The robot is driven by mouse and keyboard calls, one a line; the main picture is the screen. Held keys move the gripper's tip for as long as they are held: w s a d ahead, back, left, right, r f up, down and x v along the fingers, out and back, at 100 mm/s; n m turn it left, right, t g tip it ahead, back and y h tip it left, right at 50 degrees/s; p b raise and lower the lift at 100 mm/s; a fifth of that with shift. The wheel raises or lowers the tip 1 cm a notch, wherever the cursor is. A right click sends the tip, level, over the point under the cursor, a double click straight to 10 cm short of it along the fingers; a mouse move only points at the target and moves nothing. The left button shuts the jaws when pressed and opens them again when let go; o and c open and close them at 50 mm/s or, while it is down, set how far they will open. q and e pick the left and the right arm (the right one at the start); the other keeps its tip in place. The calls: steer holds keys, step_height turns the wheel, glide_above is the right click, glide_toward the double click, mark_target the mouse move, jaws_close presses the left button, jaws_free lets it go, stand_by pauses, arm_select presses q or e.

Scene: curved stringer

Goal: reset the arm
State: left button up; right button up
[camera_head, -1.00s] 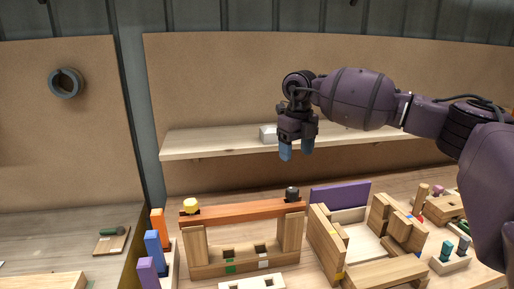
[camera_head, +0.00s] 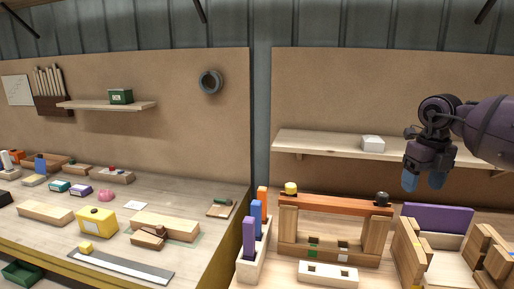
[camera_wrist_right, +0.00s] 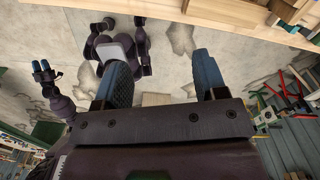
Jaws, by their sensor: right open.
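My right gripper (camera_head: 424,180) is at the right of the head view, in the air above the workbench, with its blue fingertips pointing down. It is open and empty. In the right wrist view, its two blue fingers (camera_wrist_right: 160,80) stand apart with nothing between them. My right arm comes in from the right edge. My left gripper is not in the head view; a purple arm with blue fingertips (camera_wrist_right: 42,72) shows at the left of the wrist view.
A wooden frame with an orange-brown beam (camera_head: 335,203) stands on the bench below and left of the right gripper. A shelf (camera_head: 325,144) holding a white box (camera_head: 373,143) is behind. A purple board (camera_head: 437,217) stands nearby. A second bench (camera_head: 120,190) with several blocks is left.

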steer(key=w+a+r+m+t+y, duration=0.1)
steer(key=a+r+t+y, duration=0.25)
steer(key=a+y, duration=0.75)
steer(key=w+a+r+m+t+y, duration=0.1)
steer(key=a+r+m+t+y, duration=0.3)
steer(key=a, duration=1.1)
steer(key=s+d+f+m+t+h, duration=0.2)
steer(key=d+f+m+t+h, duration=0.1)
steer(key=f+m, duration=0.55)
steer(key=s+d+f+m+t+h, duration=0.35)
steer(key=f+m, duration=0.35)
steer(key=f, duration=0.3)
steer(key=s+d+f+m+t+h, duration=0.2)
steer(key=f+m+t+h, duration=0.15)
steer(key=f+m, duration=0.5)
arm_select(q)
steer(key=shift+s+r, duration=0.1)
steer(key=shift+s, duration=0.15)
arm_select(e)
steer(key=s+d+f+m+g+h, duration=0.2)
steer(key=s+d+f+m, duration=0.1)
steer(key=s+f, duration=0.7)
steer(key=s+d+f+m+g+h, duration=0.3)
steer(key=s+d+f+m, duration=0.1)
steer(key=s+f, duration=0.7)
steer(key=s, duration=0.3)
steer(key=shift+f+g, duration=0.2)
steer(key=shift+g, duration=0.15)
